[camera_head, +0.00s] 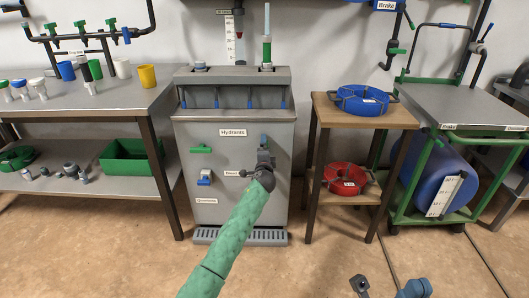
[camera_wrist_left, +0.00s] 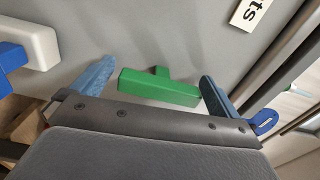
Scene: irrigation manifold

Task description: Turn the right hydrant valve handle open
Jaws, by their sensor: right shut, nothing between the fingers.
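The right hydrant valve handle (camera_wrist_left: 158,88) is a green T-shaped bar on the grey cabinet front, close up in the left wrist view. My left gripper (camera_head: 264,157) is open, one blue finger beyond each end of the bar; I cannot tell whether either touches it. In the head view this gripper and its green-sleeved arm hide the right handle. The left hydrant handle (camera_head: 201,149), also green, shows on the hydrant cabinet (camera_head: 225,160) under the "Hydrants" label. My right gripper (camera_head: 360,285) is at the bottom right edge, shut and empty, away from the cabinet.
A blue and white valve (camera_wrist_left: 25,55) lies left of the handle in the left wrist view. A small wooden stand (camera_head: 370,112) with blue and red coils is right of the cabinet. A workbench (camera_head: 120,97) with cups stands left. The floor in front is clear.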

